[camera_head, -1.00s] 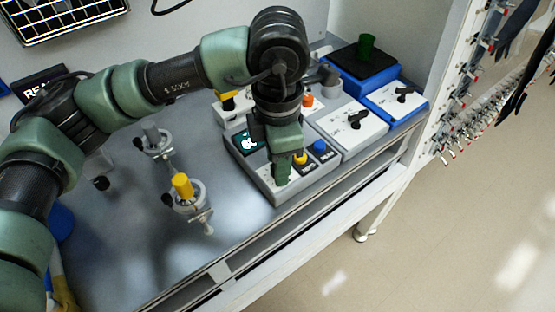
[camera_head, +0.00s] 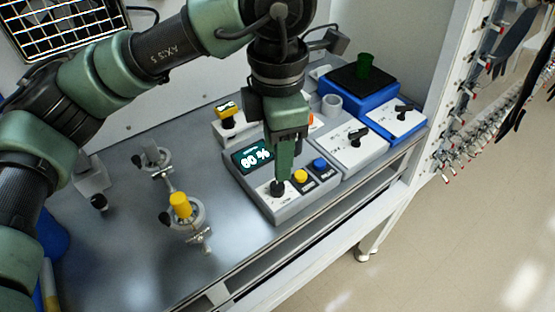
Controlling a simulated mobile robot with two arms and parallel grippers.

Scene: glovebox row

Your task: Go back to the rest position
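My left gripper (camera_head: 283,168) comes in from the left and points down over the grey control box (camera_head: 300,205). Its fingers are seen nearly edge-on, so their gap does not show. The fingertips are in line with a black knob (camera_head: 278,188) at the box's front left; I cannot tell whether they touch it. The box carries a display (camera_head: 254,158) with a percent reading that looks like 80 or 60, a yellow button (camera_head: 300,176) and a blue button (camera_head: 320,164). My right gripper is out of view.
Clamp fittings stand on the bench to the left, one with a yellow top (camera_head: 181,205). Right of the box are a white switch box (camera_head: 350,145) and a blue device (camera_head: 360,95) with a green cup (camera_head: 365,64). Bare bench (camera_head: 130,250) lies at front left.

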